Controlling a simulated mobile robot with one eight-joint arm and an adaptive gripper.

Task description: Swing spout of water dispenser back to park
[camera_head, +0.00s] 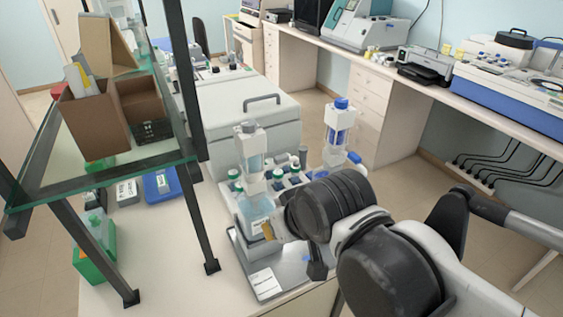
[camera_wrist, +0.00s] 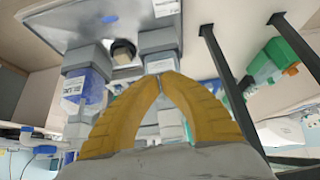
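Two dispensers stand on the bench in the head view: a grey-capped one (camera_head: 251,150) on the left and a blue-capped one (camera_head: 340,128) on the right. I cannot tell which is the water dispenser, and no spout shows clearly. A bottle of pale blue liquid (camera_head: 256,206) stands below the grey-capped one. My gripper (camera_head: 267,230) is low in front of this bottle. In the wrist view my gripper's yellow fingers (camera_wrist: 160,78) meet at their tips, with nothing clearly held between them.
A grey metal tray (camera_head: 285,282) lies under the bottle. Several green-capped bottles (camera_head: 236,181) stand behind. A glass shelf (camera_head: 75,180) on dark posts bounds the left, with a cardboard box (camera_head: 95,120) on it. A large grey case (camera_head: 240,120) stands beyond.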

